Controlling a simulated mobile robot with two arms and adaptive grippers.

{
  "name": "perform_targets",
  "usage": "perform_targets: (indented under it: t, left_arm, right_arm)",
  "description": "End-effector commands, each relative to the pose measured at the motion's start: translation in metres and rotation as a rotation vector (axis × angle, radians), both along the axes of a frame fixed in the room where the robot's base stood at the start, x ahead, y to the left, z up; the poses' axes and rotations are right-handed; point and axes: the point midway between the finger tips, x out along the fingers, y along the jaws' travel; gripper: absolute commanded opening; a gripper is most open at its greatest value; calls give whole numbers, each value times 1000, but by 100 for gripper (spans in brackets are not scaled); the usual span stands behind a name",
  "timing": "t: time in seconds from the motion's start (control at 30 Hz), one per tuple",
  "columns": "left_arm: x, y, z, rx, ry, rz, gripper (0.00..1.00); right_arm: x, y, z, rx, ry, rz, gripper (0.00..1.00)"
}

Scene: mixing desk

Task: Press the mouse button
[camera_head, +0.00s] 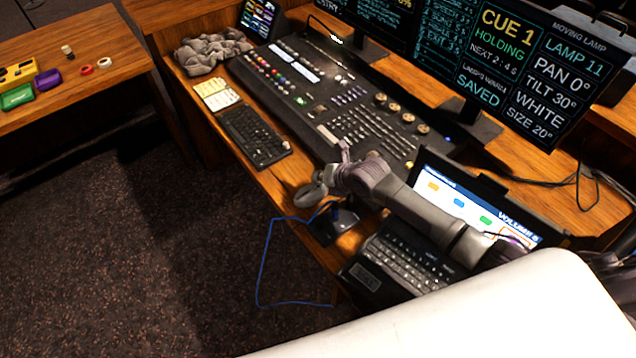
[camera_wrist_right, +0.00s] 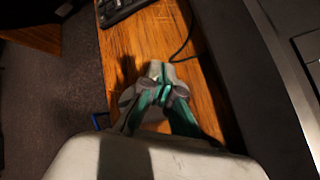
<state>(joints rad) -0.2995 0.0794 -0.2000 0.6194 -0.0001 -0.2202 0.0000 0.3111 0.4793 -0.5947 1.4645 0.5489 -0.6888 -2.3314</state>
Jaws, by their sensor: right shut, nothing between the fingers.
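In the right wrist view a pale grey rounded mouse (camera_wrist_right: 154,114) lies on the wooden desk beneath my fingers, with a dark cable running up from its far end. My right gripper (camera_wrist_right: 160,84) is shut and empty, its teal fingers meeting over the mouse and hiding much of it. I cannot tell whether the tips touch it. In the head view my right gripper (camera_head: 335,213) points down at the desk's front edge, between keyboard and laptop. There I cannot make out the mouse clearly behind my arm and hand. My left gripper is not in view.
A black keyboard (camera_head: 255,137) lies to the left and a laptop (camera_head: 400,262) stands close on the right. The mixing console (camera_head: 330,100) fills the desk behind, with monitors (camera_head: 520,70) beyond. A thin blue line (camera_head: 262,262) hangs past the desk edge.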

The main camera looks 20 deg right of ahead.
Motion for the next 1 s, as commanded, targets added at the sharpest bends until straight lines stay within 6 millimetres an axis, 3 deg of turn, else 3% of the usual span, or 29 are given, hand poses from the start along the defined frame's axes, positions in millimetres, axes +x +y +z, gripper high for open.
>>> perform_targets:
  t: [1.0]
  left_arm:
    - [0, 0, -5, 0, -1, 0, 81]
  right_arm:
    - [0, 0, -6, 0, 0, 0, 0]
